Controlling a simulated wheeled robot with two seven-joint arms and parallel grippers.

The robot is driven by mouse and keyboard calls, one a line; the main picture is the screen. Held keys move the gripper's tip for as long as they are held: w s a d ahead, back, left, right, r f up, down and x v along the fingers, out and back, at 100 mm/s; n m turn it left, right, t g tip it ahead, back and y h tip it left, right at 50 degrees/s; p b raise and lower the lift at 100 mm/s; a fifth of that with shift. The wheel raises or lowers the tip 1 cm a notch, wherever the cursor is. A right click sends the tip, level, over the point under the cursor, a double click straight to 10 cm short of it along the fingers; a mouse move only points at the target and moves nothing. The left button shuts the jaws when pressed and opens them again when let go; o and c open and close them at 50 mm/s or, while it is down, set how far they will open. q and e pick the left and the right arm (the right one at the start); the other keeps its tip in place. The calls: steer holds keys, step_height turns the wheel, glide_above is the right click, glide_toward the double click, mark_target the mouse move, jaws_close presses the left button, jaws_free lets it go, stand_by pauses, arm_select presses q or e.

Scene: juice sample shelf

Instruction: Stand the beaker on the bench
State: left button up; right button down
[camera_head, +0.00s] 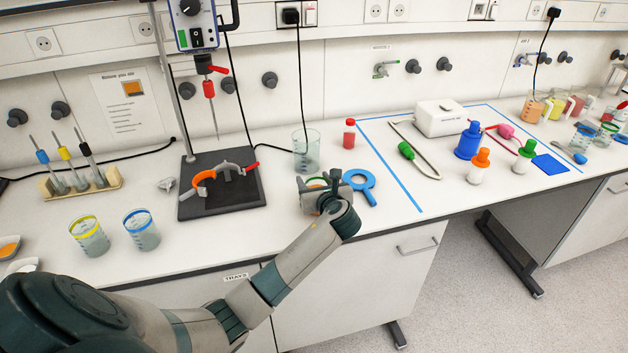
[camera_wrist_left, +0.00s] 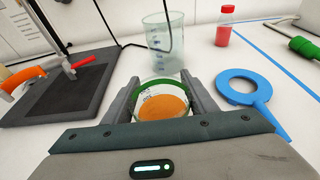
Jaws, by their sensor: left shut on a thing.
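A beaker with a green rim and orange contents (camera_wrist_left: 162,105) is between the fingers of my left gripper (camera_wrist_left: 163,92). The gripper is shut on it, one finger on each side. In the head view my left gripper (camera_head: 323,190) is at the front part of the white bench (camera_head: 290,225), and it hides most of the beaker. I cannot tell whether the beaker's base touches the bench. My right gripper is not in view.
A clear beaker (camera_head: 306,152) stands just behind, with a red-capped bottle (camera_head: 349,134) to its right. A blue ring with a handle (camera_head: 372,187) lies close on the right. A dark stand base (camera_head: 190,200) is on the left. Blue tape (camera_head: 390,165) marks an area further right.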

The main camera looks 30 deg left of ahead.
arm_select(q)
steer(key=o, duration=1.3)
steer(key=shift+f, duration=0.1)
steer(key=b+v, duration=0.1)
steer(key=v, duration=1.1)
steer(key=shift+d+b, duration=0.1)
steer(key=shift+b, duration=0.3)
